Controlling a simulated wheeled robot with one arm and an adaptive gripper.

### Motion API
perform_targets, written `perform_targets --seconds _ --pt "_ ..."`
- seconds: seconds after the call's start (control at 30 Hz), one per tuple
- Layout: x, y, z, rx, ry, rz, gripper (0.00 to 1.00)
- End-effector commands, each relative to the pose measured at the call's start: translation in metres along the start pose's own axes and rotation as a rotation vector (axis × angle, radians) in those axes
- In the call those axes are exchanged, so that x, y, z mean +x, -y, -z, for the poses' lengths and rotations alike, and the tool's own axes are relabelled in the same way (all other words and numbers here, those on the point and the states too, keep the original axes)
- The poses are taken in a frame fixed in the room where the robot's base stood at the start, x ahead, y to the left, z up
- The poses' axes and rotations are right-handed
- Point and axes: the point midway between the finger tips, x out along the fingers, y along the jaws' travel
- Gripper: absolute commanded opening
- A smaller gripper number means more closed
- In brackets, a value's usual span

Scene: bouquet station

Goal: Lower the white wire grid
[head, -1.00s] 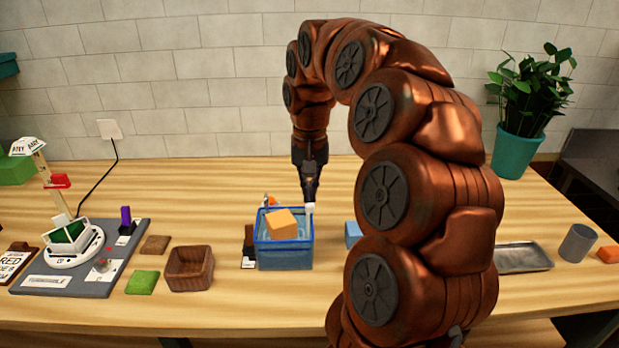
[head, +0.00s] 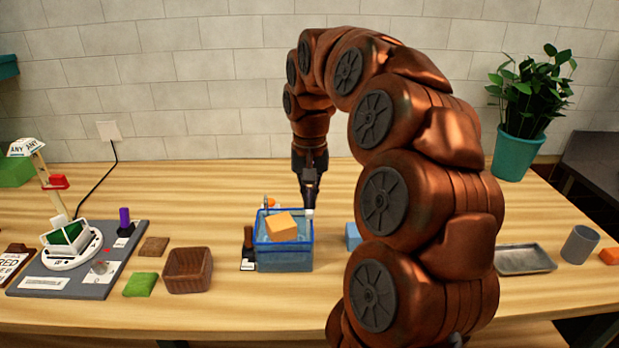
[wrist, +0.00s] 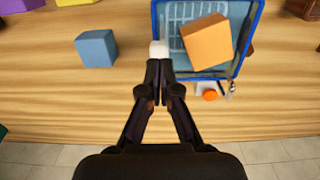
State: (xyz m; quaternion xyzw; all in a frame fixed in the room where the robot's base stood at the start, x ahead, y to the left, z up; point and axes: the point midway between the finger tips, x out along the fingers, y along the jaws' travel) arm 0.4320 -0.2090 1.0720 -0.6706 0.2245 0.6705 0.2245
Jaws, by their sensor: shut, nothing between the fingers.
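A blue open tank (head: 284,258) stands on the table near the middle, with an orange block (head: 282,227) tilted inside its top. In the wrist view, a pale wire grid (wrist: 188,12) shows inside the tank (wrist: 156,22), partly hidden by the orange block (wrist: 207,41). A small white knob (wrist: 159,49) is at the tank's near-left corner in that view, and it also shows in the head view (head: 309,213). My gripper (wrist: 161,67) is shut and empty, pointing down. Its fingertips are right at the white knob; whether they touch it I cannot tell.
A blue block (wrist: 96,48) lies beside the tank. An orange round thing (wrist: 210,96) is close to the tank's wall. A brown bowl (head: 188,284) and a grey board (head: 95,285) are left; a metal tray (head: 525,259) and grey cup (head: 579,244) are right.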

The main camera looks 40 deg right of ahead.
Motion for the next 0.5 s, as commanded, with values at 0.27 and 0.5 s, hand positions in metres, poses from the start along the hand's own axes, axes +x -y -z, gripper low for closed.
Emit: perform_targets --seconds 0.27,0.5 --pt "-0.009 0.0 0.0 0.0 -0.001 0.0 0.0" --pt "-0.025 0.0 0.001 0.0 -0.004 0.001 0.0"
